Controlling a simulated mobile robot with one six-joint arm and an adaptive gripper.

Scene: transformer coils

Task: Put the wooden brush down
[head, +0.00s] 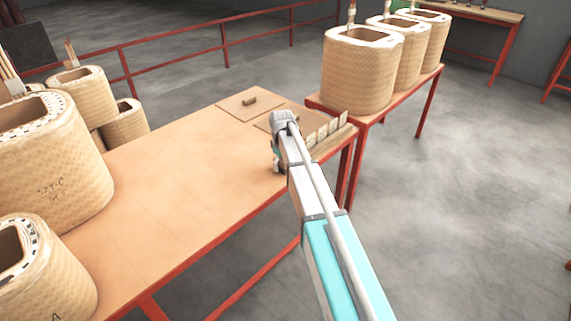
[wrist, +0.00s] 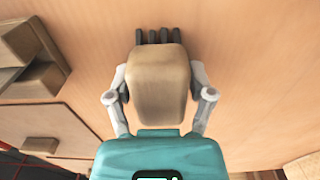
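The wooden brush (wrist: 158,85) is in the middle of the wrist view, a tan rounded block with dark bristles at its far end. My gripper (wrist: 158,75) has a finger along each side of it and is shut on it. The light brown tabletop (wrist: 240,60) lies behind the brush; I cannot tell whether the bristles touch it. In the head view my gripper (head: 276,160) is low over the right part of the wooden worktable (head: 190,190), mostly hidden by my arm, and the brush cannot be made out there.
A thin board (head: 235,110) with a small brown block (head: 250,101) lies at the table's far end. A wooden holder with pale cards (head: 325,132) stands near the right edge. Large coils (head: 60,165) crowd the left side; more coils (head: 362,75) stand on another table. The table's middle is clear.

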